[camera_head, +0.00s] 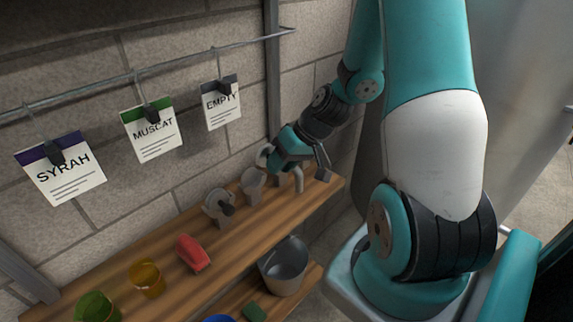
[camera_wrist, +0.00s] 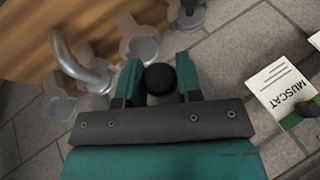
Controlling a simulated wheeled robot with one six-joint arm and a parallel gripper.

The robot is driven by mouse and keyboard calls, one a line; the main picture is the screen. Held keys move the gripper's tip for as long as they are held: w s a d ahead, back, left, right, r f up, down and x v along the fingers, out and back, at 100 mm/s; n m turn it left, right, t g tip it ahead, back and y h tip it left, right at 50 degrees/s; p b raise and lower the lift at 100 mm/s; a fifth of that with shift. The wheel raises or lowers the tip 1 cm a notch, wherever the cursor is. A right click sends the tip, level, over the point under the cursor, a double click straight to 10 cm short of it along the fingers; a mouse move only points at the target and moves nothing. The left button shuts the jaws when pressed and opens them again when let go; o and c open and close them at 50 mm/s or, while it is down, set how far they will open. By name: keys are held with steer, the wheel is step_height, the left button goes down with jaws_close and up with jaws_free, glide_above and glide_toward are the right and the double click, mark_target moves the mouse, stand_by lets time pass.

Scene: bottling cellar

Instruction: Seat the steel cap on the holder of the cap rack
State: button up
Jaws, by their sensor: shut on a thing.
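My gripper (camera_wrist: 160,80) is shut on a black knob (camera_wrist: 160,76), with a little grey metal showing below it in the wrist view. In the head view a pale round edge, which looks like the steel cap (camera_head: 264,155), shows at the left of my gripper (camera_head: 276,158). An empty grey holder (camera_head: 252,182) stands on the shelf just below and left of it. It also shows beyond the fingertips in the wrist view (camera_wrist: 138,47). The cap's underside is hidden, and I cannot tell whether it touches the holder.
Left of the empty holder stands a holder with a black-knobbed cap (camera_head: 218,205). A bent metal pipe (camera_wrist: 82,65) rises close by on the other side. A red piece (camera_head: 192,253), an orange cup (camera_head: 147,279) and a green cup (camera_head: 97,307) line the wooden shelf (camera_head: 240,237). A bucket (camera_head: 284,267) stands below.

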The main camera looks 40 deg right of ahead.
steer(key=shift+w+f, duration=1.15)
steer(key=shift+w, duration=2.35)
step_height(320, 180, down, 9)
steer(key=b, duration=0.7)
steer(key=shift+a+r, duration=0.15)
steer(key=shift+r, duration=0.05)
steer(key=shift+f+b, duration=0.55)
steer(key=shift+b, duration=0.1)
steer(key=o, duration=1.1)
steer(key=shift+s, duration=0.1)
steer(key=shift+c, duration=0.2)
steer(key=b+v, duration=0.2)
steer(key=v, duration=1.5)
steer(key=shift+r, duration=0.2)
